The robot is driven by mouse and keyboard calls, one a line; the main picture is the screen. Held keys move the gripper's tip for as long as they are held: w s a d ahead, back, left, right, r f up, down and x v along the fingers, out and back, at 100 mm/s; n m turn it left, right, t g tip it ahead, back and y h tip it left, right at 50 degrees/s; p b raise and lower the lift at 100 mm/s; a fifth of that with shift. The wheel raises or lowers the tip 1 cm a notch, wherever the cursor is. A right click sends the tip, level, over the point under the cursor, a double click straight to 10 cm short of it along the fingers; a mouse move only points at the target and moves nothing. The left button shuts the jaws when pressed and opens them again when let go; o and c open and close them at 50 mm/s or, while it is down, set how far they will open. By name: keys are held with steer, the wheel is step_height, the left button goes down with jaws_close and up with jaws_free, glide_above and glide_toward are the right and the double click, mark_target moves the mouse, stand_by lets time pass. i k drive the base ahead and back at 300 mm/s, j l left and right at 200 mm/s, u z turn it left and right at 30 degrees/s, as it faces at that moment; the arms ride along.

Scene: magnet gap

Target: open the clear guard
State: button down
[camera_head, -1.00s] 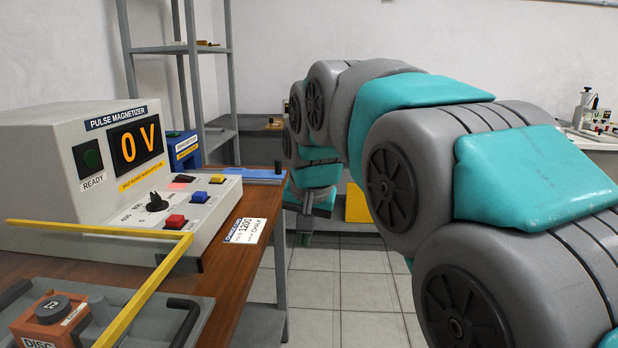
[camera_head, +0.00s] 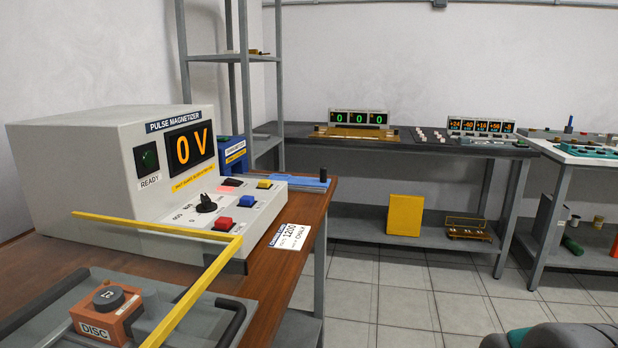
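The clear guard shows as a yellow edge frame (camera_head: 200,285) at the lower left, over the near part of the wooden bench. One yellow bar runs along the front of the pulse magnetizer (camera_head: 105,165) and another comes toward me, meeting at a corner. The clear sheet itself is hard to make out. Under the frame, an orange block labelled DISC (camera_head: 118,318) with a dark round knob sits in a grey tray (camera_head: 52,318). The magnetizer display reads 0 V. My gripper is out of view; only a grey and teal part of my arm shows at the bottom right.
The wooden bench (camera_head: 292,262) ends in a right edge, with a blue flat item (camera_head: 296,182) at its far end. Tiled floor lies open beyond it. A dark bench (camera_head: 400,147) with displays stands at the back; another bench stands at far right.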

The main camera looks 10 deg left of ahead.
mark_target(176, 314)
steer(key=u, duration=1.05)
